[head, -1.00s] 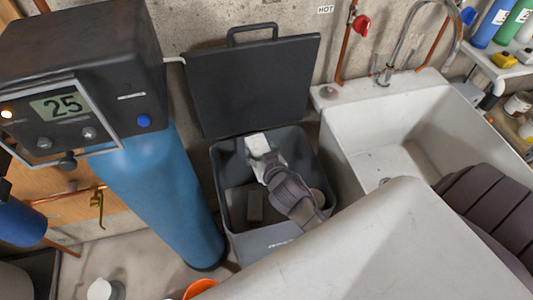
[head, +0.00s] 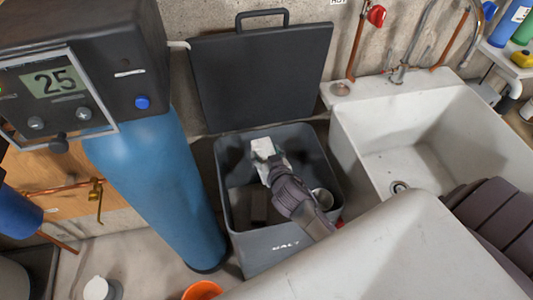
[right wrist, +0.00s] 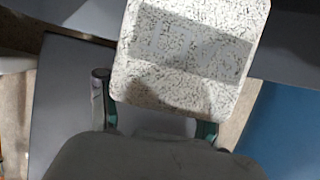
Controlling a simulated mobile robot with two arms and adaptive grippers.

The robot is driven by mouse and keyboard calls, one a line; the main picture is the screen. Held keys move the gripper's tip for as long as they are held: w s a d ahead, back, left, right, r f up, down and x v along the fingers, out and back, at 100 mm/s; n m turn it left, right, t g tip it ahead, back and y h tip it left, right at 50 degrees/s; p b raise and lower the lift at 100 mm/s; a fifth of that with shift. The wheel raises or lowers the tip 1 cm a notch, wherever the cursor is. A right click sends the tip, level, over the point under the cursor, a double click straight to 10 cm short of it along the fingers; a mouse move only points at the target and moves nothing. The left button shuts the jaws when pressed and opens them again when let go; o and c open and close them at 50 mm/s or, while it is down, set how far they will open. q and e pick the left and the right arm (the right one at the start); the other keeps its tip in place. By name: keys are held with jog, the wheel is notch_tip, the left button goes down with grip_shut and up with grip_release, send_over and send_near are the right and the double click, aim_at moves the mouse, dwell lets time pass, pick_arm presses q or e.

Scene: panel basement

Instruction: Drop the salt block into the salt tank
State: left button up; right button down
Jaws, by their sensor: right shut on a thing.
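The salt block (head: 263,149) is white and speckled. It fills the upper middle of the right wrist view (right wrist: 190,50). My right gripper (head: 271,163) is shut on it and holds it over the open mouth of the salt tank, near its back side. The salt tank (head: 262,246) is a dark grey bin with "SALT" on its front, partly covered by my right arm. Its lid (head: 265,75) stands open against the wall. My left gripper is not in view.
A blue softener cylinder (head: 155,190) with a black control head (head: 80,70) stands left of the tank. A white sink (head: 440,130) is on the right. Inside the tank are a dark block (head: 259,206) and a pale round tube (head: 322,198). An orange bucket (head: 203,290) is in front.

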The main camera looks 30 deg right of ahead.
jog(key=shift+w+r, duration=0.1)
jog(key=shift+r, duration=0.15)
jog(key=shift+c, duration=0.7)
grip_release()
jog(key=shift+f, duration=0.1)
jog(key=shift+s+f, duration=0.25)
jog(key=v, duration=1.2)
jog(key=shift+r, duration=0.15)
jog(key=shift+w, duration=0.1)
